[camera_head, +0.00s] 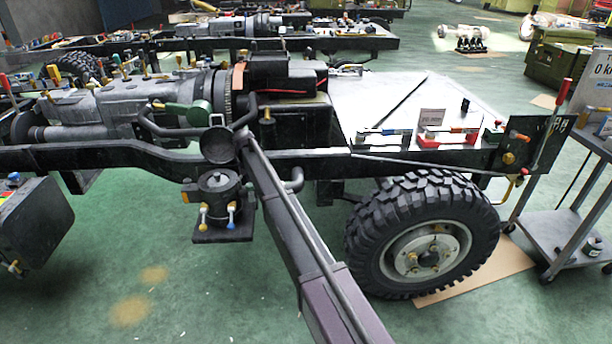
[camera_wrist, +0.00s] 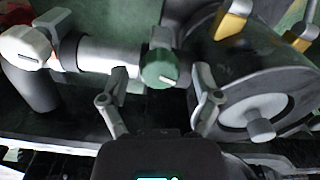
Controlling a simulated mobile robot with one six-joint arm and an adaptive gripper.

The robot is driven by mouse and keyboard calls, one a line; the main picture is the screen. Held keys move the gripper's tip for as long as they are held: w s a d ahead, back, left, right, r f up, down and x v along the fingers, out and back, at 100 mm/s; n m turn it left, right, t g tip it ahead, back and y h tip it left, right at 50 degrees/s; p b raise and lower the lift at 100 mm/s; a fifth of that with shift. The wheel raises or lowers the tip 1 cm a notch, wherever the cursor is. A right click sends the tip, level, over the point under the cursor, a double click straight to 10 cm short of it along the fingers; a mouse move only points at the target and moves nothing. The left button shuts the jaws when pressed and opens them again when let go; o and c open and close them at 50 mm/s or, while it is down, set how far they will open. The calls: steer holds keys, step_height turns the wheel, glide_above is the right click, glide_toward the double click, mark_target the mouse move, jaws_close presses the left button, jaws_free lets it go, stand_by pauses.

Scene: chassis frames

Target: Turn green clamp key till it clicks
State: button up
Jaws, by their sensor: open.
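The green clamp key (camera_wrist: 160,68) is in the middle of the wrist view, a round green knob with a pale mark on its face. It sits at a grey pipe joint. My gripper (camera_wrist: 162,82) is open, with one finger on each side of the key. Gaps show between the fingers and the key, and nothing is held. In the head view my arm reaches up to the chassis by the engine; I cannot make out the fingers or the key clearly there.
In the wrist view, a white key (camera_wrist: 26,46) stands left on the pipe. Yellow handles (camera_wrist: 232,24) and a large grey cylinder (camera_wrist: 250,95) are close on the right. In the head view, the chassis rail (camera_head: 400,160) and tyre (camera_head: 425,235) lie right of my arm.

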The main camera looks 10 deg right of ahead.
mark_target(250, 185)
steer(key=n, duration=0.5)
step_height(250, 185, up, 14)
steer(key=r+p, duration=0.1)
steer(key=p, duration=1.4)
steer(key=s+d+r+m+p, duration=0.1)
steer(key=s+d+m, duration=0.1)
steer(key=s+d, duration=0.7)
steer(key=s+d+r+m+p, duration=0.2)
steer(key=s+d, duration=0.7)
steer(key=s, duration=0.4)
steer(key=shift+s+d+r+p, duration=0.25)
steer(key=shift+d+r+p, duration=0.05)
steer(key=shift+d, duration=0.1)
steer(key=s+d+m, duration=0.1)
steer(key=s+d, duration=0.3)
steer(key=s, duration=0.5)
steer(key=s+d+m, duration=0.2)
steer(key=s+d, duration=0.2)
steer(key=s, duration=0.6)
steer(key=shift+d+m, duration=0.3)
steer(key=shift+c, duration=0.2)
